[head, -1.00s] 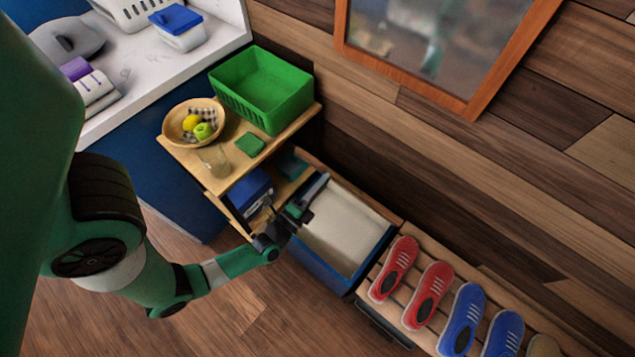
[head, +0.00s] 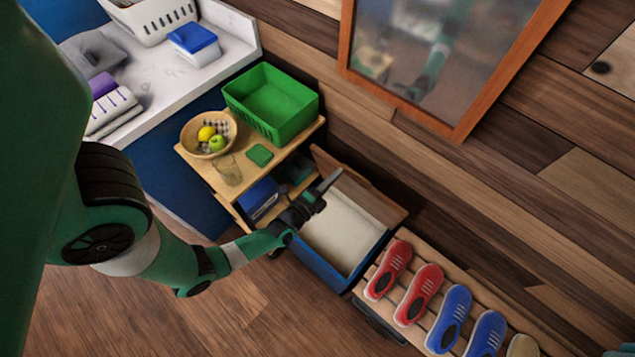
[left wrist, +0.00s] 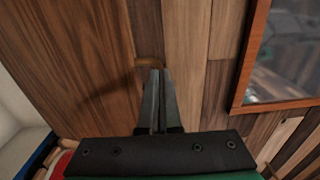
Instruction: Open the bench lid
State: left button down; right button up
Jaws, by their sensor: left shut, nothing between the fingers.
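The bench (head: 318,265) has a blue body and stands against the wood wall. Its pale inside shows in the head view. The brown wooden lid (head: 385,202) stands raised along the bench's rear edge. My left gripper (head: 331,182) is shut and empty, above the bench opening near the lid's left part. In the left wrist view its closed fingers (left wrist: 157,88) point at wood planks, with a small tan piece at the tips; whether they touch it I cannot tell. A corner of the pale inside (left wrist: 18,125) shows at lower left. My right gripper is not in view.
Left of the bench, a wooden shelf (head: 205,170) bears a green basket (head: 270,130) and a fruit bowl (head: 184,140). A rack with red and blue shoes (head: 415,295) stands close on the right. A framed mirror (head: 440,50) hangs above. Floor in front is clear.

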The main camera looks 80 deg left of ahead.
pick_arm(q)
jog(key=p+v, duration=0.3)
jog(key=v, duration=0.9)
jog(key=shift+s+d, duration=0.2)
jog(key=shift+w, duration=0.1)
